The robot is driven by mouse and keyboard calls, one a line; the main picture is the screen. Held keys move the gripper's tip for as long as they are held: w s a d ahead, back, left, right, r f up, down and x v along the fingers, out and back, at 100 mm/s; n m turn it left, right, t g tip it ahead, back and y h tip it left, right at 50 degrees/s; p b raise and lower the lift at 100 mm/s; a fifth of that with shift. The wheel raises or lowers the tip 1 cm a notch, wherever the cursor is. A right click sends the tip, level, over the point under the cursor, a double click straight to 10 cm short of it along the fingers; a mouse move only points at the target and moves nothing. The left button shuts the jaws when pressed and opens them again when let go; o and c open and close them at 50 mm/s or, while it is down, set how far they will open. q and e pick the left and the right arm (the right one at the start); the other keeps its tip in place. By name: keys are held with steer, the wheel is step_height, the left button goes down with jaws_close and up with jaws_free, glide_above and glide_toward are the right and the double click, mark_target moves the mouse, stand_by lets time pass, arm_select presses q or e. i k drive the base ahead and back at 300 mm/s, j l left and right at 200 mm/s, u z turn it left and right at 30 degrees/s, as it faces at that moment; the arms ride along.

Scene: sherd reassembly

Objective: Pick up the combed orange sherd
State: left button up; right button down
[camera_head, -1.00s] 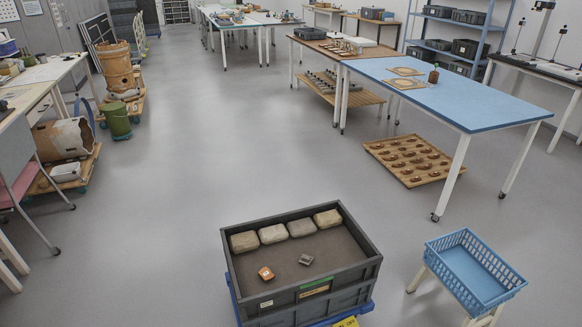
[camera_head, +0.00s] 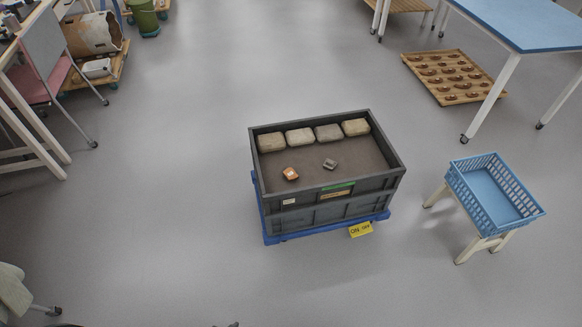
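The orange sherd (camera_head: 290,174) lies on the brown floor of a grey crate (camera_head: 330,208), towards its front left. It is small in the picture, and I cannot make out combing on it. A grey sherd (camera_head: 330,164) lies to its right, apart from it. Several pale, rounded blocks (camera_head: 300,137) stand in a row along the crate's back wall. Neither of my grippers can be made out in the head view.
A blue basket (camera_head: 497,192) on a pale stand is to the right. A wooden tray (camera_head: 454,78) lies on the floor behind. Open grey floor (camera_head: 180,200) surrounds the crate.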

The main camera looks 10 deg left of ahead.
mark_target(290, 173)
steer(key=i+l+u, duration=0.15)
steer(key=i, duration=0.3)
steer(key=i+l+u, duration=0.15)
steer(key=i+l, duration=0.25)
steer(key=i, duration=0.05)
